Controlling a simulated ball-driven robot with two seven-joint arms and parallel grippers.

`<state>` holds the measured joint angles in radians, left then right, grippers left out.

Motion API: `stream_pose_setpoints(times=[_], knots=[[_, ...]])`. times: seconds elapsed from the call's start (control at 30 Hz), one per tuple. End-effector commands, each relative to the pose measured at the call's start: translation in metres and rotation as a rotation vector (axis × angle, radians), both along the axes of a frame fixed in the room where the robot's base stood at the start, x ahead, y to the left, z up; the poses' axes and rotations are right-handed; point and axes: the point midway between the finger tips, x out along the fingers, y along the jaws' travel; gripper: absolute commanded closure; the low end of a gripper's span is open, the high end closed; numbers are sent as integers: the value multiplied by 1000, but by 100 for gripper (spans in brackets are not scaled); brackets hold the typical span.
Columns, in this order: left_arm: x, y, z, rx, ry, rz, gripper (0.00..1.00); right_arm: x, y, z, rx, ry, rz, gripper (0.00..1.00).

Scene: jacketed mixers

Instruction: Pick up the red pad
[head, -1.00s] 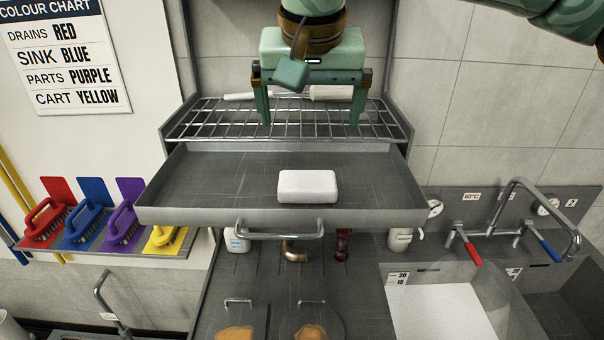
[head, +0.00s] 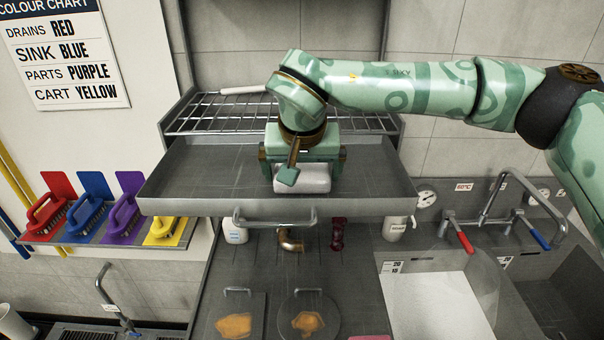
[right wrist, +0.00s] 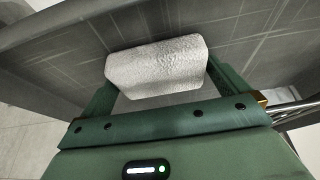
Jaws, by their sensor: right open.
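No pad that is clearly red shows in either view. A white, rough-surfaced block-shaped pad (head: 303,180) lies in the grey tray (head: 205,180). My right gripper (head: 302,174) is over it, open, and hides part of it in the head view. In the right wrist view the white pad (right wrist: 158,66) sits between the two spread fingers of the right gripper (right wrist: 160,75); whether they touch it I cannot tell. A sliver of a pinkish thing (head: 370,337) shows at the bottom edge of the head view, mostly cut off. My left gripper is out of view.
A wire rack (head: 215,113) stands behind the tray. Below are two lidded or flat plates with orange stains (head: 235,325), a dark red fitting (head: 337,235) and a white bottle (head: 395,230).

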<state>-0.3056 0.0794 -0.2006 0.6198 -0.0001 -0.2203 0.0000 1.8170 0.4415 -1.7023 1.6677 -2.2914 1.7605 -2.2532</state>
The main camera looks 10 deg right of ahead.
Motion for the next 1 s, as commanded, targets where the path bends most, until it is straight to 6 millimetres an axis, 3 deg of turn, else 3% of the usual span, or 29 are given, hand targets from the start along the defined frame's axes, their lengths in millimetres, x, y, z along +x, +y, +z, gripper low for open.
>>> stream_pose_setpoints(times=[0.17, 0.27, 0.37, 0.73, 0.87, 1.0], knots=[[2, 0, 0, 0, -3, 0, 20, 0, 0, 0, 0, 0, 0, 3], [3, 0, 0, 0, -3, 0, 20, 0, 0, 0, 0, 0, 0, 31], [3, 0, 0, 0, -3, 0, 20, 0, 0, 0, 0, 0, 0, 35], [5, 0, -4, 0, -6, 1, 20, 0, 0, 10, 0, -2, 0, 35], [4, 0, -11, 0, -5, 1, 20, 1, 0, 34, -1, -8, -1, 35], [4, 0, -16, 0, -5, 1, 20, -31, -5, 69, -1, -8, 1, 35]])
